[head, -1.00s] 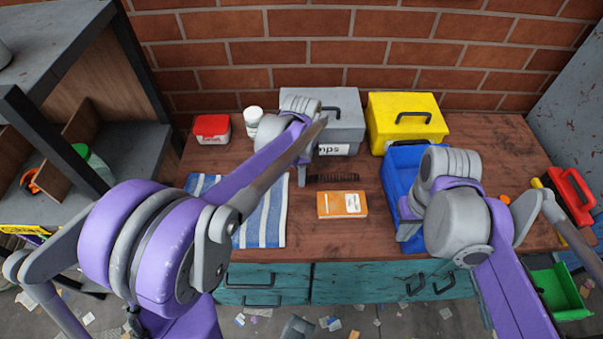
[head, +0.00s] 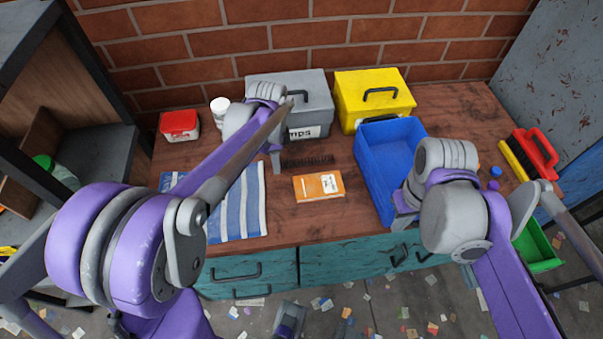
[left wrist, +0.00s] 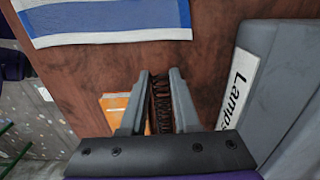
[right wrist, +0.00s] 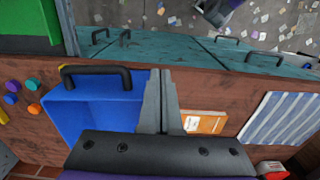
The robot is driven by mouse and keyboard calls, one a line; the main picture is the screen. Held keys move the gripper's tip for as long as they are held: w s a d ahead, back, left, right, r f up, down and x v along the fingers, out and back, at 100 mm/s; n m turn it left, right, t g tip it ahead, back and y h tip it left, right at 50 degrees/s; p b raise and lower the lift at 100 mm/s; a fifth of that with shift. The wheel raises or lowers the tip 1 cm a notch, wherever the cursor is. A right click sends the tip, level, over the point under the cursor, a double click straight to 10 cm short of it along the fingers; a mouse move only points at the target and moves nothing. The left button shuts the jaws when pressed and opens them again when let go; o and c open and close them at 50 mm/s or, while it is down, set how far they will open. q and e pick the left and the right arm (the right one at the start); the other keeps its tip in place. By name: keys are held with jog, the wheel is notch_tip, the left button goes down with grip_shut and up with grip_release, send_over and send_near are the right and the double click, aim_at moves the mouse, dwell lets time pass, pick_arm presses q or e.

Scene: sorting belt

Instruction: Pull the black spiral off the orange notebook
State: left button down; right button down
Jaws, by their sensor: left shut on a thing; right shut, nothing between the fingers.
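The orange notebook (head: 318,186) lies flat on the wooden bench. The black spiral (head: 307,161) is just behind it, with a strip of bare wood between them. My left gripper (head: 277,168) is at the spiral's left end. In the left wrist view the spiral (left wrist: 158,100) lies between the fingers, which are shut on it; the notebook (left wrist: 115,108) is beside them, partly hidden by a finger. My right gripper (right wrist: 161,100) is shut and empty in front of the blue bin. In the right wrist view the notebook (right wrist: 203,122) is right of its fingers.
A striped cloth (head: 238,205) lies left of the notebook. A grey "Lamps" case (head: 310,98) and a yellow case (head: 372,98) stand at the back. The blue bin (head: 388,150) is to the right. A red tub (head: 180,125) and a white bottle (head: 219,108) are back left.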

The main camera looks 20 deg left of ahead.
dwell(0.4)
pick_arm(q)
jog(key=w+a+r+p, duration=0.2)
jog(key=w+r+p, duration=0.2)
jog(key=r+p, duration=0.2)
notch_tip(320, 180, up, 3)
jog(key=shift+w+a+f, duration=0.15)
jog(key=shift+a+f, duration=0.05)
jog(key=shift+a, duration=0.2)
dwell(0.7)
jog(key=s+d+r+p, duration=0.1)
jog(key=s+d, duration=0.3)
jog(key=s, duration=0.3)
jog(key=s+d, duration=0.5)
jog(key=s, duration=0.2)
jog(key=shift+s+r+p, duration=0.3)
jog(key=shift+r+p, duration=0.05)
dwell(0.4)
dwell(0.5)
